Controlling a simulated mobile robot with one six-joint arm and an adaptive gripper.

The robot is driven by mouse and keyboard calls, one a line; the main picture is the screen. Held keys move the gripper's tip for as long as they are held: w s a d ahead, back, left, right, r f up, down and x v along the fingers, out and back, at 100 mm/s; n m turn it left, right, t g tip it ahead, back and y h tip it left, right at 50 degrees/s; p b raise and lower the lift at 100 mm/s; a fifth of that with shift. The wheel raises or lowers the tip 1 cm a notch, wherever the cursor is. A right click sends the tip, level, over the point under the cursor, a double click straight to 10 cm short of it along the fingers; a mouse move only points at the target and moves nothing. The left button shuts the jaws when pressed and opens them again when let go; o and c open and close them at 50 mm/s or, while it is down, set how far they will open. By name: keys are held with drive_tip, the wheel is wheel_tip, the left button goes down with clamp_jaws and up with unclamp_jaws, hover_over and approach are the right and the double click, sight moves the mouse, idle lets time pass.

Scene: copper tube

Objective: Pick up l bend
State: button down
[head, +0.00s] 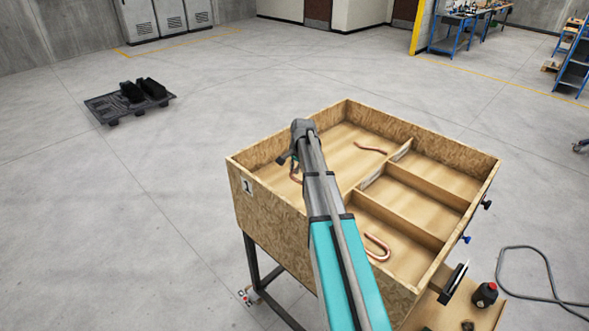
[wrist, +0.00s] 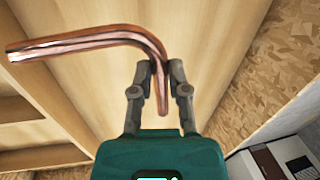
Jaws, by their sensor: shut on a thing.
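The l bend (wrist: 100,37) is a shiny copper tube with one long arm and one bend. In the wrist view my gripper (wrist: 160,68) is shut on its short leg, just below the bend, and the long arm reaches to the upper left. In the head view part of the l bend (head: 294,178) shows beside my gripper (head: 293,165), in the large left compartment of the wooden box (head: 262,196). My arm hides much of it there. I cannot tell whether it touches the box floor.
A bent copper tube (head: 370,148) lies farther back in the large compartment. A U-shaped copper tube (head: 377,247) lies in the nearest small compartment. Wooden dividers (head: 400,221) and the box's raised walls stand around them.

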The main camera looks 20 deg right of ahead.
drive_tip(key=shift+r+p, duration=2.8)
drive_tip(key=shift+r, duration=0.45)
